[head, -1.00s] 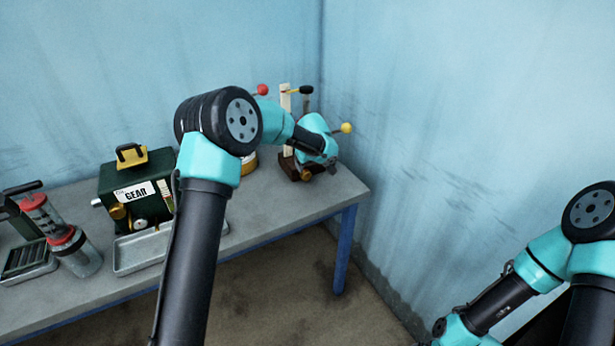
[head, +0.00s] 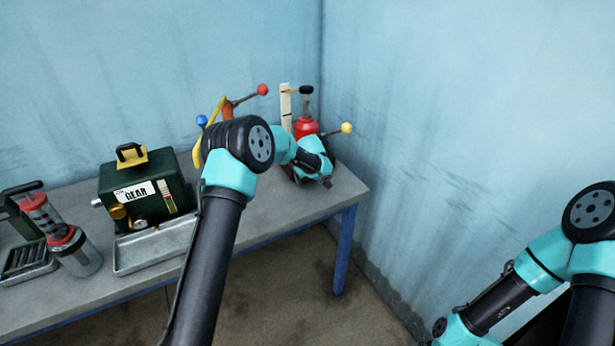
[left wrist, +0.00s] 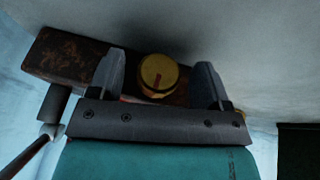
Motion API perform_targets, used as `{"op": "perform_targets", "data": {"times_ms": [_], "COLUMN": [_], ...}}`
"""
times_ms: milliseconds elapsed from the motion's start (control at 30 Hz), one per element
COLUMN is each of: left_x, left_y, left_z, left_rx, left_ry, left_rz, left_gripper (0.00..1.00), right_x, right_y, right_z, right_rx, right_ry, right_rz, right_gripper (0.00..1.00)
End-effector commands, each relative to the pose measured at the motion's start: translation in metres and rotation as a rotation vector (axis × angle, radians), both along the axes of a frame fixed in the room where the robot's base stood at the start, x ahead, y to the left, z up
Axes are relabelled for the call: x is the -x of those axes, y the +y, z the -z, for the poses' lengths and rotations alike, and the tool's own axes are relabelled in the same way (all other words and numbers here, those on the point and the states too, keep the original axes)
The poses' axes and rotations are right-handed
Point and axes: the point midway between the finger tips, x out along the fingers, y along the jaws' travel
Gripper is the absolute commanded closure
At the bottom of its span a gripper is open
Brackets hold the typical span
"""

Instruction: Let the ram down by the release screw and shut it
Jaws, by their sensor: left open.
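The release screw shows as a round yellow knob (left wrist: 158,76) with a red mark, in the left wrist view. It stands at a dark, rusty base block (left wrist: 75,62). My left gripper (left wrist: 159,64) is open, with one finger on each side of the knob and a visible gap to each. In the head view the red jack body (head: 306,126) with its black-topped ram stands at the table's right end, behind my left gripper, which hides the knob and most of the base. My right gripper is out of view, below the frame.
A white post (head: 286,104) and a yellow-ball lever (head: 346,128) stand close to the jack. A red-ball lever (head: 262,90) is to its left. A green gear box (head: 150,184), a metal tray (head: 154,247) and red-capped jars (head: 75,252) occupy the table's left.

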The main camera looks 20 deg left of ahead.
Motion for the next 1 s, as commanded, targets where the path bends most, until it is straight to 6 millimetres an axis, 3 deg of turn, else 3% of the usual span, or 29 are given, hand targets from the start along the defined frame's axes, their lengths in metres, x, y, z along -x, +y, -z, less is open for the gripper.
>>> {"op": "perform_targets", "data": {"times_ms": [67,533,1000], "left_x": [0.0001,0.0001,-0.0025], "left_y": [-0.0002,-0.0002,-0.0022], "left_z": [-0.0002,-0.0003,0.0003], "left_rx": [0.0,0.0,-0.111], "left_ry": [0.0,0.0,0.11], "left_rz": [0.0,0.0,0.001], "left_gripper": [0.33,0.78,0.78], "right_x": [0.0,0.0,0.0], "right_y": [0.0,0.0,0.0], "right_z": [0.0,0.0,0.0], "right_rx": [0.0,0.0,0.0], "right_ry": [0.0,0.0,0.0], "right_rz": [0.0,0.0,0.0], "right_gripper": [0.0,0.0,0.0]}}
